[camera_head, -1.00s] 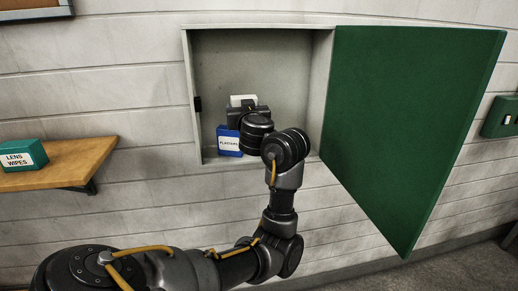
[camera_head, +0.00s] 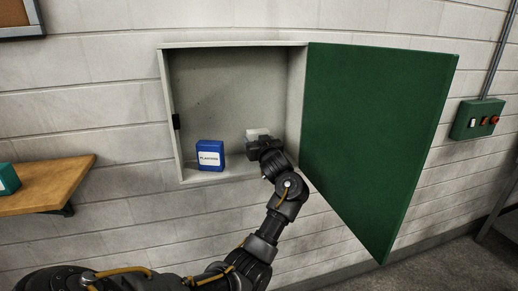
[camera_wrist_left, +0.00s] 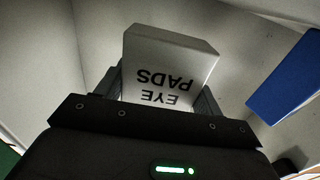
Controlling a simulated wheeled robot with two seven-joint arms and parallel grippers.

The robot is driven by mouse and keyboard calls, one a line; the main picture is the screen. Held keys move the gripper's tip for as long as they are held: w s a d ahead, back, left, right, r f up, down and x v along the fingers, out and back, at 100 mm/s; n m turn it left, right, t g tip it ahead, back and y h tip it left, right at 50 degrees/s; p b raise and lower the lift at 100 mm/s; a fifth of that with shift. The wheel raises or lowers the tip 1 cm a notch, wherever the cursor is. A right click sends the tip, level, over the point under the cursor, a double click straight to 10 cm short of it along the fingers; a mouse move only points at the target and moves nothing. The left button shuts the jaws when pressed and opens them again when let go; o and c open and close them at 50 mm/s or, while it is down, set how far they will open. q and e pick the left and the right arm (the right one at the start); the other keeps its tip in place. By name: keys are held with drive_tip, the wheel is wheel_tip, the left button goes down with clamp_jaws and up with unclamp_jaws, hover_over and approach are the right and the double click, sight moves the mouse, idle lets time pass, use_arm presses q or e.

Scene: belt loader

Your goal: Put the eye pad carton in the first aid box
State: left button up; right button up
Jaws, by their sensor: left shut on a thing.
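The first aid box (camera_head: 164,110) is a pale wall cabinet, its green door (camera_head: 375,140) swung open to the right. The eye pad carton (camera_head: 257,133) is white and shows at the right side of the box's interior, just above my left gripper. In the left wrist view the carton (camera_wrist_left: 165,62), lettered EYE PADS, stands between the two fingers. My left gripper (camera_head: 262,144) is shut on it. Most of the carton is hidden by the gripper in the head view, so I cannot tell whether it touches the box floor. My right gripper is not in view.
A blue plasters carton (camera_head: 210,156) stands in the box to the left of my gripper, with a gap between. A wooden shelf (camera_head: 50,187) with a teal carton (camera_head: 8,180) is at left. A green switch box (camera_head: 476,119) is on the wall at right.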

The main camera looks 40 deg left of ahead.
use_arm(q)
drive_tip(key=shift+w+f+p, duration=0.25)
drive_tip(key=shift+f+p, duration=0.1)
drive_tip(key=shift+f, duration=0.1)
wheel_tip(320, 180, down, 2)
drive_tip(key=shift+f+p, duration=0.1)
drive_tip(key=shift+p, duration=0.55)
drive_tip(key=shift+f, duration=0.25)
drive_tip(key=shift+d+f, duration=0.1)
drive_tip(key=shift+f, duration=0.1)
drive_tip(key=o, duration=1)
drive_tip(key=shift+c, duration=0.2)
drive_tip(key=shift+r, duration=0.1)
